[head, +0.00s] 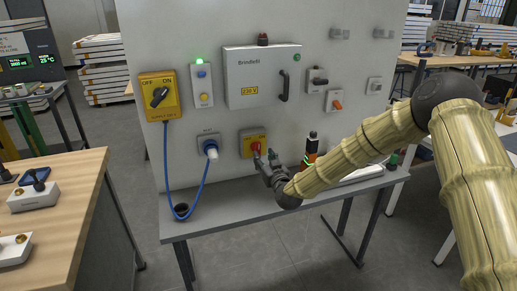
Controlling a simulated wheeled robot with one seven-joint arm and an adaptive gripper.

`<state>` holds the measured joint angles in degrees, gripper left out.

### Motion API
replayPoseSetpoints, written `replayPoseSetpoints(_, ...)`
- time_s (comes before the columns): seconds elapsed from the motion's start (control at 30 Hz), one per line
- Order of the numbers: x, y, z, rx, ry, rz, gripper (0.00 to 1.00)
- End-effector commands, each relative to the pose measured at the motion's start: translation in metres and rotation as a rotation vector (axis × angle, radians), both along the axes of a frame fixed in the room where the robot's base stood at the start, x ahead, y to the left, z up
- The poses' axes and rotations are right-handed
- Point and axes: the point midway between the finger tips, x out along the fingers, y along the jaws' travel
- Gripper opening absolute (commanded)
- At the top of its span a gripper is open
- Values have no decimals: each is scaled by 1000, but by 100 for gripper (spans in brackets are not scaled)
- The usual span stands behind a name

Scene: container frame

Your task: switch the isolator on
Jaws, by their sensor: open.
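Two yellow switch boxes hang on the grey-white panel, and I cannot tell for certain which one is the isolator. The lower yellow box (247,136) has a red rotary handle (256,148). Its small lettering is hard to read. The upper left yellow box (172,82) has a black rotary knob (158,96), set at a slant, with OFF printed at its upper left. My gripper (265,159) is open, with its fingers just in front of or beside the red handle. I cannot tell whether they touch it. The gripper partly hides the lower box's bottom right corner.
A blue cable (203,185) hangs from a plug (211,150) right of the upper yellow box's line. A grey cabinet (240,65) with a black handle is above. A green lamp (199,60) glows.

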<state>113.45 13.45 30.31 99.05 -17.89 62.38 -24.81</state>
Motion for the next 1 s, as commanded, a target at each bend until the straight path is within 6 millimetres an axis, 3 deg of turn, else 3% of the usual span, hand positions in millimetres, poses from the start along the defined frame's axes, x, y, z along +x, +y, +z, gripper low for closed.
replayPoseSetpoints(0.2,34,12,1,0,0,-1,41)
replayPoseSetpoints(0.43,59,21,1,0,1,-1,41)
replayPoseSetpoints(0.93,71,25,-1,0,2,0,41)
replayPoseSetpoints(1.0,70,25,-1,0,2,0,30)
